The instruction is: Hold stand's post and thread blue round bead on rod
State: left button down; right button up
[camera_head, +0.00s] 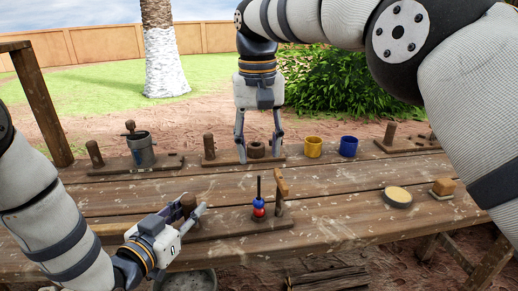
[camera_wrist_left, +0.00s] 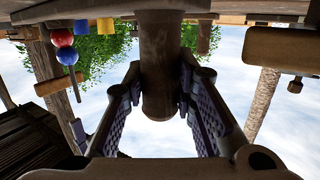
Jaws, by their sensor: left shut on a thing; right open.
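The stand (camera_head: 230,226) is a wooden board on the near part of the table. My left gripper (camera_head: 188,212) is shut around its brown post (camera_head: 188,201), which also shows between the fingers in the left wrist view (camera_wrist_left: 161,75). A thin dark upright rod (camera_head: 259,185) stands further right on the board. The blue round bead (camera_head: 258,203) is around the rod, just above a red bead (camera_head: 258,212); both also show at the upper left of the upside-down wrist view. My right gripper (camera_head: 258,153) is open and apart from the rod, at the far board.
A wooden post with a crosspiece (camera_head: 280,190) stands close right of the rod. Behind are a grey pot (camera_head: 142,152), a ring-shaped piece (camera_head: 257,149), a yellow cup (camera_head: 314,147) and a blue cup (camera_head: 348,146). A round dish (camera_head: 397,197) and a block (camera_head: 443,187) lie right.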

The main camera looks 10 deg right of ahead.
pick_arm(q)
jog(key=c, duration=1.2)
grip_release()
jog(key=shift+c, duration=0.2)
